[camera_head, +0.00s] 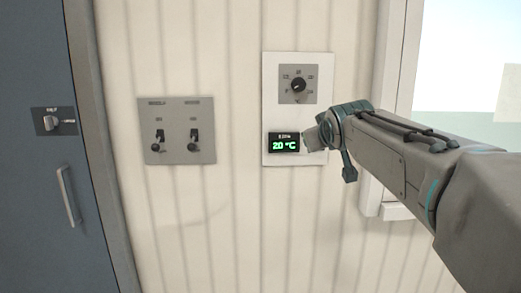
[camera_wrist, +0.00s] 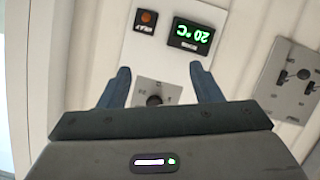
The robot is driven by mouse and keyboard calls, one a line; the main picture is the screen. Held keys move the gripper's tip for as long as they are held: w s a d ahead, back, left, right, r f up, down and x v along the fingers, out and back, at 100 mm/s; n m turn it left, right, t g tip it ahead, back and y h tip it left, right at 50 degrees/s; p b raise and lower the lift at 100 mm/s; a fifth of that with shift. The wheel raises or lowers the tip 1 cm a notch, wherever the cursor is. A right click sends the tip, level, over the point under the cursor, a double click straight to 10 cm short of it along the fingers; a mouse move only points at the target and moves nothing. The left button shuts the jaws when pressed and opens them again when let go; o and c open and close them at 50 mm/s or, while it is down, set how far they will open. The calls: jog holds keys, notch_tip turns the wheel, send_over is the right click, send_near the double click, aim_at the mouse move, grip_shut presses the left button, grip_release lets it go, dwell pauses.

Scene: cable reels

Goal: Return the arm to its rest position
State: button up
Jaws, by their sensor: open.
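My arm (camera_head: 400,165) reaches in from the right in the head view, held out toward the wall. My gripper (camera_head: 322,135) is in front of the white thermostat panel (camera_head: 272,62), below and right of its dial (camera_head: 298,85), partly covering the panel's right side. In the wrist view my gripper (camera_wrist: 160,72) has its two dark fingers spread apart with nothing held. The dial (camera_wrist: 153,99) shows between the fingers, partly hidden by the gripper body. The display reads 20 °C in green (camera_head: 285,144); it shows upside down in the wrist view (camera_wrist: 190,36).
A grey plate with two switches (camera_head: 177,130) is left of the thermostat, and also in the wrist view (camera_wrist: 290,80). A blue door (camera_head: 35,200) with a handle and lock stands far left. A window frame (camera_head: 393,60) is close behind my arm. The wall below is bare.

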jog(key=s+a+f+m+g+p, duration=0.1)
jog(key=s+f+g, duration=0.4)
jog(key=s+f, duration=0.7)
jog(key=s+a+f+m+g+y+p, duration=0.1)
jog(key=s+f+g+p, duration=0.5)
jog(key=s+f, duration=0.6)
jog(key=s+m, duration=0.1)
jog(key=s, duration=0.5)
jog(key=shift+a+m, duration=0.2)
jog(key=shift+m, duration=0.2)
jog(key=shift+w+r, duration=0.1)
